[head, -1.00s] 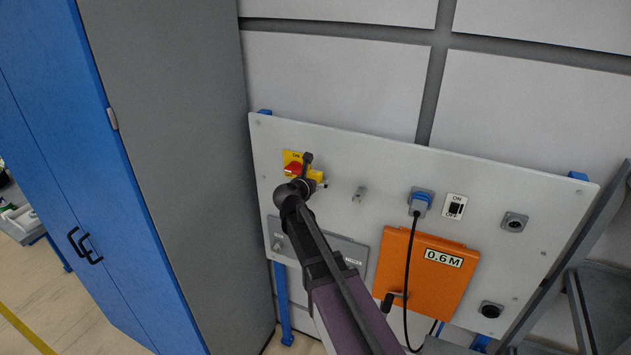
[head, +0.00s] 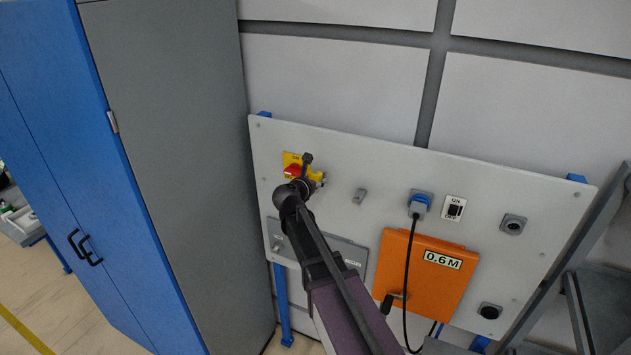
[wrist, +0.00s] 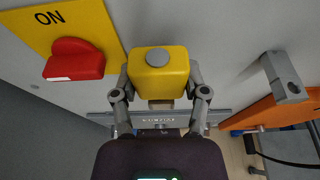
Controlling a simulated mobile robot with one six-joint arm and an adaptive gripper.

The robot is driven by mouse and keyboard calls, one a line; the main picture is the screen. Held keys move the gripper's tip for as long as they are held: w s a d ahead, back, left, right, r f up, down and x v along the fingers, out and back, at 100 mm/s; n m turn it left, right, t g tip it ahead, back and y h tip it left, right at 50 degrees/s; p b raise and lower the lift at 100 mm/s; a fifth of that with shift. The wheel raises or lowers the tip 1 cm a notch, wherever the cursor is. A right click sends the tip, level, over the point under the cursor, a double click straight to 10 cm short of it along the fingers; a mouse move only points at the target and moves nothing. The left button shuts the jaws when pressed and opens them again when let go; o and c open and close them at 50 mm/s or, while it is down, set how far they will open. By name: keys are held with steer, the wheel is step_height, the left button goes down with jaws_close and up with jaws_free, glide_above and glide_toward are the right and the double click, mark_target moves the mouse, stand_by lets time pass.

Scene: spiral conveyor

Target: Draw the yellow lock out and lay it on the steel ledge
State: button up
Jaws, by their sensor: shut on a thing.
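The yellow lock (wrist: 160,78), a block with a round grey disc on its face, sits between the two fingers of my gripper (wrist: 160,73) in the wrist view. The fingers are shut on its sides. In the head view my gripper (head: 303,182) is at the panel and hides most of the lock (head: 318,177). The red switch handle (wrist: 75,60) on its yellow ON plate (wrist: 104,22) is just left of the lock. I cannot tell whether the shackle is still in the switch. A grey steel ledge (head: 345,250) appears below, partly behind my arm.
A grey bracket (head: 359,196) sticks out right of the lock. Farther right are a blue plug (head: 419,204) with a hanging black cable and an orange box (head: 440,285). A tall grey cabinet side (head: 175,130) stands close on the left.

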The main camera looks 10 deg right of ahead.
mark_target(315, 173)
steer(key=shift+r+p, duration=1.55)
steer(key=shift+r, duration=0.1)
stand_by(0.7)
